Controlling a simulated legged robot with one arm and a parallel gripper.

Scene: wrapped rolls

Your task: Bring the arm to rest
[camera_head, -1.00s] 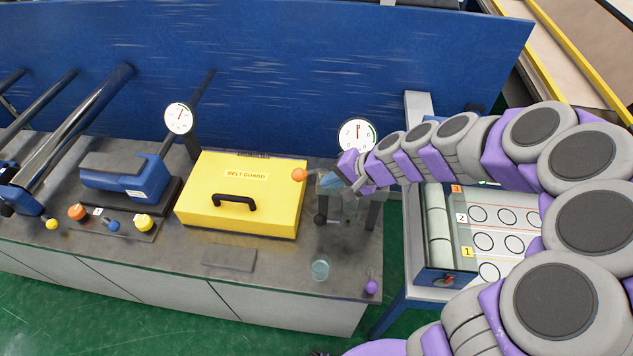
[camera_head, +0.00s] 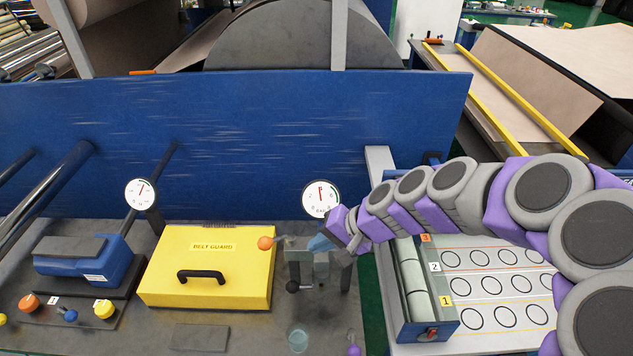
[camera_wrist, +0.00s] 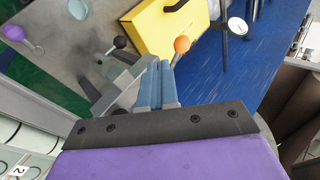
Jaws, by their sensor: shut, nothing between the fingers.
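My arm, grey and purple, reaches in from the right side of the head view and ends at my gripper (camera_head: 318,243). My gripper is shut and empty, with its blue fingers close together in the wrist view (camera_wrist: 156,84). In the head view its tip is over or beside a small grey metal stand (camera_head: 312,268) with an orange knob (camera_head: 265,243) and a black knob (camera_head: 292,286). In the wrist view the orange knob (camera_wrist: 182,44) lies just past the fingertips. I cannot tell whether the fingers touch the stand.
A yellow belt guard box (camera_head: 220,285) stands left of the stand. A dial gauge (camera_head: 321,198) stands behind my gripper. A clear cup (camera_head: 298,339) is at the front. A rack with marked circles (camera_head: 480,257) lies under my arm. A blue panel (camera_head: 230,125) closes the back.

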